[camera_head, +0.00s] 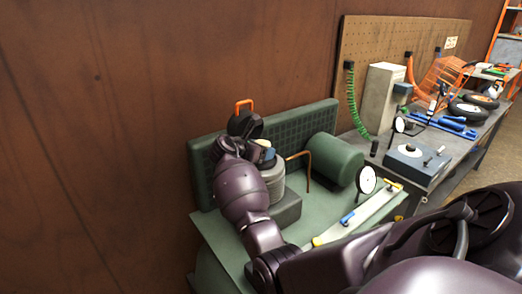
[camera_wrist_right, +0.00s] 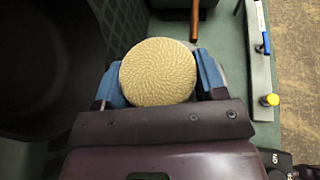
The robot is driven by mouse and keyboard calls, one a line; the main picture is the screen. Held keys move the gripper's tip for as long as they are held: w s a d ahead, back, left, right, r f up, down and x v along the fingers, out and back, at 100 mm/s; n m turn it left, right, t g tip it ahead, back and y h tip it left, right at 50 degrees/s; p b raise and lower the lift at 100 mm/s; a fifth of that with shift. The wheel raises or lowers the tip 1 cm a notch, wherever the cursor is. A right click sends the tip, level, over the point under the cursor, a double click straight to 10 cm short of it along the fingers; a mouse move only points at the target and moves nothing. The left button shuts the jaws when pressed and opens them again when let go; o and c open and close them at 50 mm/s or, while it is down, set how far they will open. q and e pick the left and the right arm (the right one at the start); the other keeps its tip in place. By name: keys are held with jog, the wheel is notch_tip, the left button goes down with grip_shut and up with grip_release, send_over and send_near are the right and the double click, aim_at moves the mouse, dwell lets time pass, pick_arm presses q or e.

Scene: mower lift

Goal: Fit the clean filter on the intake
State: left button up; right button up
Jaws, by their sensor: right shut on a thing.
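The clean filter (camera_wrist_right: 158,72), a round tan disc with a swirl pattern, sits between the blue fingers of my right gripper (camera_wrist_right: 160,85) in the right wrist view. The gripper is shut on it. In the head view my right gripper (camera_head: 265,153) is above the grey finned cylinder (camera_head: 273,182) of the green machine, with only a little of the filter showing. The intake itself is hidden, so I cannot tell whether the filter touches it. My left gripper is in neither view.
A green tank (camera_head: 334,160) and a copper pipe (camera_head: 300,156) stand right of the cylinder. A dial gauge (camera_head: 367,180) and a pale strip (camera_head: 360,215) with coloured handles are at the green top's right side. A cluttered workbench (camera_head: 440,168) stands behind.

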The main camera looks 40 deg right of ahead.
jog(key=shift+f, duration=0.5)
dwell(0.3)
jog(key=o, duration=0.6)
jog(key=shift+a, duration=0.1)
jog(key=shift+v, duration=1.55)
jog(key=v, duration=0.7)
jog(key=shift+a+r, duration=0.2)
jog(key=shift+a, duration=0.1)
